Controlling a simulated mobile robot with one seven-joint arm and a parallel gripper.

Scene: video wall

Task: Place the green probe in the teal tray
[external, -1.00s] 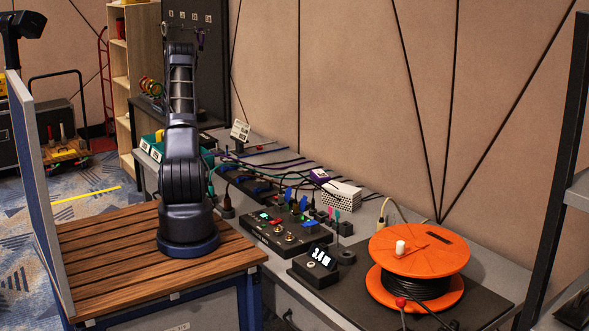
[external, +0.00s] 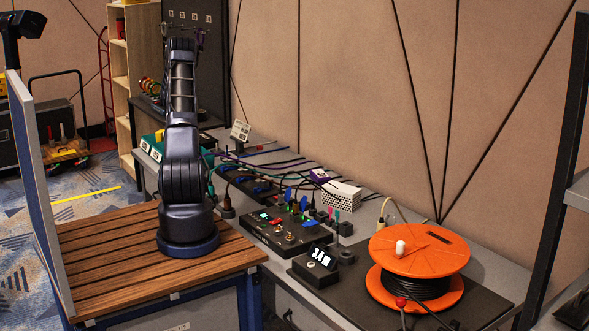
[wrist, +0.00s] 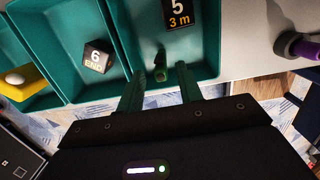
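The teal tray (wrist: 92,22) fills the upper part of the wrist view, with walls dividing it into compartments. It shows in part behind my arm in the external view (external: 157,139). I cannot tell how far below the fingertips the piece is. The external view does not show the fingers clearly.
A black "6 END" block (wrist: 96,57) and a yellow piece (wrist: 25,84) are in compartments to the left. The bench also holds a black switch box (external: 285,232), cables and an orange cable reel (external: 420,250).

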